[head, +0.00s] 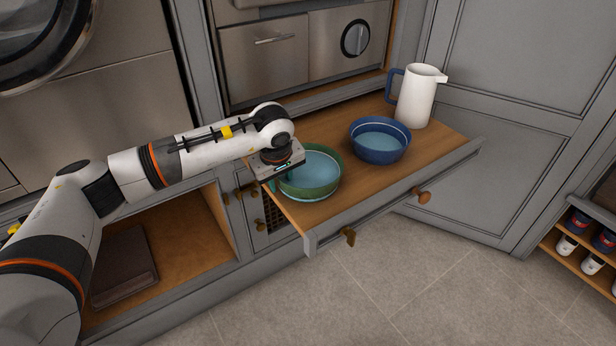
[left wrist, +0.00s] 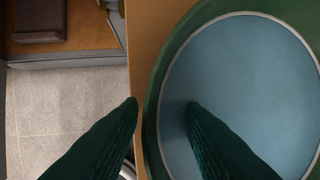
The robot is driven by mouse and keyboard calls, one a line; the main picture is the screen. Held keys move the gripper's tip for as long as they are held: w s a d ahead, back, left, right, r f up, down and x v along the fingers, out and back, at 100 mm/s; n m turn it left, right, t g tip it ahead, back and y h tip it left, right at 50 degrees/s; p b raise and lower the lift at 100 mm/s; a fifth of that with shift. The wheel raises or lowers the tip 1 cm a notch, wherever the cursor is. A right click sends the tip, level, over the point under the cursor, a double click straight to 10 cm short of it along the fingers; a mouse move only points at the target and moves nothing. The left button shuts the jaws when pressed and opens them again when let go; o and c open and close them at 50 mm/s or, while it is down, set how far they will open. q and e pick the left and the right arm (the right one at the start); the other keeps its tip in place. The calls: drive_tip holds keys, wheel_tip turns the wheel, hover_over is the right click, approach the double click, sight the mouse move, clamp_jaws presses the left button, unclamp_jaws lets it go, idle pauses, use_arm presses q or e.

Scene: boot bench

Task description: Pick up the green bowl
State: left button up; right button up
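The green bowl (head: 312,190), light blue inside, stands upright at the left end of the pulled-out wooden drawer. In the left wrist view the bowl (left wrist: 230,80) fills the right side. My left gripper (head: 275,182) points down at the bowl's left rim. In the wrist view its dark green fingers (left wrist: 162,103) are apart. One is outside the rim and one is over the inside, with visible room between them and the rim. I see no grip on the bowl. My right gripper is not in view.
A blue bowl (head: 380,140) stands right of the green one, and a white pitcher (head: 416,98) with a blue handle stands behind it. A dark brown flat object (head: 124,264) lies in the open compartment at lower left.

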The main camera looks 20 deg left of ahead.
use_arm(q)
clamp_jaws()
idle(0.5)
